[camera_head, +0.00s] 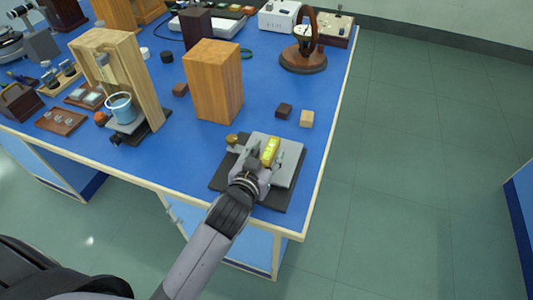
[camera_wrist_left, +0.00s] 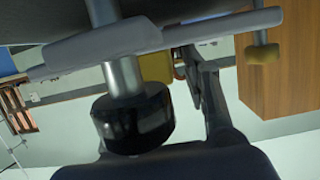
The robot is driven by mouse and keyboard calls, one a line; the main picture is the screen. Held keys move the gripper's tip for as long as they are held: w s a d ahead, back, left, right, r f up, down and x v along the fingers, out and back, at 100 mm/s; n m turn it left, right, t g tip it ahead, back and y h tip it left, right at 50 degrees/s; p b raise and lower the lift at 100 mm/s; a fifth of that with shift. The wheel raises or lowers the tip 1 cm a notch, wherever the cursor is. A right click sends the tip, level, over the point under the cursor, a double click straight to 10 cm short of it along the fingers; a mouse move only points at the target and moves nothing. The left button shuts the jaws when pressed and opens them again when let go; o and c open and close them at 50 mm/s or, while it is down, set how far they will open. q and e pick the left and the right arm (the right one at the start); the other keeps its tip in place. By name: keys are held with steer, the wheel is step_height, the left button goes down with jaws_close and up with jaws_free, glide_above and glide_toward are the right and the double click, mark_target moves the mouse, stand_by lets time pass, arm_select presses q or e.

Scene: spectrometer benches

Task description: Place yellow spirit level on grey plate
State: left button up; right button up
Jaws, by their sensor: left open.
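The yellow spirit level (camera_head: 270,151) appears on or just above the grey plate (camera_head: 290,167), near its middle; I cannot tell whether it touches. The plate sits over a dark base (camera_head: 272,196) near the table's front right corner. My left gripper (camera_head: 260,158) reaches over the plate from the front, open, with its fingers beside the level. In the left wrist view a grey plate edge (camera_wrist_left: 110,43), metal posts and a black knob (camera_wrist_left: 132,123) lie close to the camera. A yellow piece (camera_wrist_left: 155,67), probably the level, is partly hidden there. My right gripper is out of view.
A tall wooden block (camera_head: 213,85) stands behind the plate. A small dark cube (camera_head: 284,111) and a light cube (camera_head: 307,119) lie beyond it. A wooden frame with a blue beaker (camera_head: 121,107) stands left. The blue table (camera_head: 190,150) is bare between them.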

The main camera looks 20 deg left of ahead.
arm_select(q)
steer(key=shift+r, duration=0.15)
steer(key=v, duration=1.2)
steer(key=shift+b, duration=0.3)
stand_by(0.4)
